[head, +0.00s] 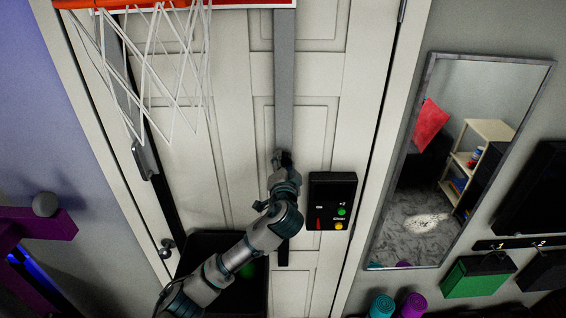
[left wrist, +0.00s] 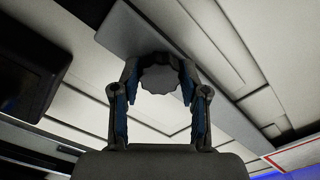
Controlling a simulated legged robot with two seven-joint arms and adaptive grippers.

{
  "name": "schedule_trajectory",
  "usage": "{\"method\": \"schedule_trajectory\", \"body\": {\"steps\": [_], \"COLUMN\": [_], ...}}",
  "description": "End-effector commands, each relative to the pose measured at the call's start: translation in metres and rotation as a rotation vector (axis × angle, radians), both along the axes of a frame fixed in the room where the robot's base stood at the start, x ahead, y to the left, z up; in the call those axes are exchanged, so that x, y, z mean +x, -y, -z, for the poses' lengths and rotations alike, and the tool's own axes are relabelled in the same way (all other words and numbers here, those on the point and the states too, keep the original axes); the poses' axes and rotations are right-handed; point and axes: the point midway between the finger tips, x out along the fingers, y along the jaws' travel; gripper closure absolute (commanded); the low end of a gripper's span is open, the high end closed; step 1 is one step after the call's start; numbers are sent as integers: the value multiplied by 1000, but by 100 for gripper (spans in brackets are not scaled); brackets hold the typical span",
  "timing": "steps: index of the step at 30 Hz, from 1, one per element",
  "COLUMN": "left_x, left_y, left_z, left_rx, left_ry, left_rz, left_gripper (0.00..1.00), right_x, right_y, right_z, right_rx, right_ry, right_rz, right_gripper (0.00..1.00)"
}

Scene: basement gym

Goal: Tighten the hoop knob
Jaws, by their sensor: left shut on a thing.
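The basketball hoop hangs at the top left of the head view, with an orange rim (head: 115,4) and a white net (head: 165,65). A long grey bar (head: 285,85) runs down the white door from it. In the left wrist view the dark grey scalloped hoop knob (left wrist: 160,75) sits between the two fingers. My left gripper (head: 282,165) is shut on the knob at the lower part of the bar; its fingers also show in the left wrist view (left wrist: 160,90). In the head view the gripper mostly hides the knob. My right gripper is not in view.
A black box (head: 332,185) with green, yellow and red marks is on the door, close right of my gripper. A second bar (head: 143,160) is at left. A door handle (head: 167,246) is lower left. A mirror (head: 455,140) is on the right wall.

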Motion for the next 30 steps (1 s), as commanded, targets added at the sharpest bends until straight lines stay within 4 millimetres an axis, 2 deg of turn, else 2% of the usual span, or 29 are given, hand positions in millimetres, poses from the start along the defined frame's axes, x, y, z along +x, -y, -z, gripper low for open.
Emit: {"method": "schedule_trajectory", "body": {"steps": [1,21,30], "left_x": [-1,-1,-1], "left_y": [2,3,4], "left_z": [-4,0,2], "left_rx": [40,668,873], "left_ry": [9,7,4], "left_rz": [6,6,7], "left_gripper": [91,91,91], "right_x": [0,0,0], "right_y": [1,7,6], "right_z": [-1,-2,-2], "right_rx": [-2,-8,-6], "right_ry": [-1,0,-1], "right_rz": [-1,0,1], "right_gripper": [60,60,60]}}
